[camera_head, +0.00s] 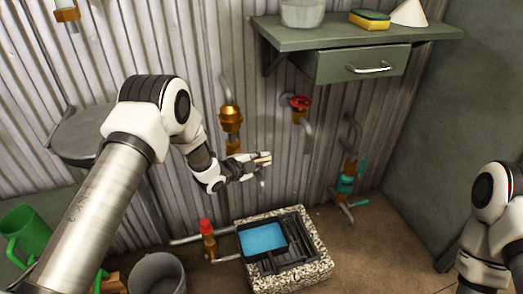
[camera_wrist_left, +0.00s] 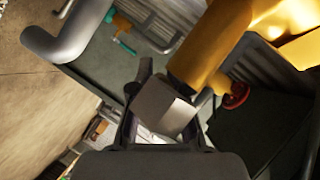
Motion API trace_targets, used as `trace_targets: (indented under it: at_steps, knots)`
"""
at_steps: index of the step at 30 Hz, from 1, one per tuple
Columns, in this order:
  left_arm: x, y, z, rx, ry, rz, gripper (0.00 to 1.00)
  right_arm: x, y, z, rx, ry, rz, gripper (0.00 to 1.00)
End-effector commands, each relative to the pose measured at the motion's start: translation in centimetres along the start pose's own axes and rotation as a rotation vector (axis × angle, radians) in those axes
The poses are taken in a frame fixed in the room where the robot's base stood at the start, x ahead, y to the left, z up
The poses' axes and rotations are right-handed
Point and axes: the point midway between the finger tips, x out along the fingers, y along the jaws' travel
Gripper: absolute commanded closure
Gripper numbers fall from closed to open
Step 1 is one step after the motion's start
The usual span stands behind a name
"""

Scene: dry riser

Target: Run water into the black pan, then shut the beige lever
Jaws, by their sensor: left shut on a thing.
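The black pan (camera_head: 266,255) sits in the speckled basin (camera_head: 247,277) on the floor, with flat blue water inside it. The beige lever (camera_head: 263,159) is on the brass valve (camera_head: 231,118) on the corrugated wall, above the basin. My left gripper (camera_head: 258,164) is shut on the lever, and its fingers hide most of it. In the left wrist view, the gripper's fingers (camera_wrist_left: 160,112) are close to the brass body (camera_wrist_left: 205,50). I cannot make out a stream of water. My right arm shows at the right edge, but its gripper is out of view.
A red wheel valve (camera_head: 300,103) and a teal-handled valve (camera_head: 346,182) are on the wall to the right. A red-handled valve (camera_head: 207,228) stands left of the basin. A shelf with a drawer (camera_head: 355,65) juts out above. A grey bucket (camera_head: 157,272) and green can (camera_head: 28,228) are lower left.

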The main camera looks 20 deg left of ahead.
Motion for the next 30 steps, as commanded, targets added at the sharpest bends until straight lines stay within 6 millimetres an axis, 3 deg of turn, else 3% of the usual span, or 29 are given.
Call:
trace_targets:
  at_steps: [6,7,9,20,23,30]
  knots:
    - [0.1,0.1,0.1,0.001,-0.001,0.001,1.0,0.2,0.0,0.0,0.0,-0.001,0.0,0.6]
    - [0.1,0.1,0.1,0.001,-0.001,0.001,0.8,0.2,0.0,0.0,0.0,-0.001,0.0,0.6]
    - [0.0,0.1,0.1,0.001,-0.001,0.001,0.58,0.2,0.0,0.0,0.0,-0.001,0.0,0.6]
    - [-0.3,0.1,0.1,0.0,-0.001,-0.001,0.58,0.1,0.0,0.0,0.0,-0.001,0.0,0.6]
    - [-1.7,0.1,0.2,-0.003,-0.003,0.0,0.58,0.1,0.0,0.0,0.0,-0.001,0.0,0.6]
    - [-7.7,0.0,0.2,-0.005,-0.003,-0.002,0.58,0.2,0.0,0.0,0.0,-0.001,0.0,0.6]
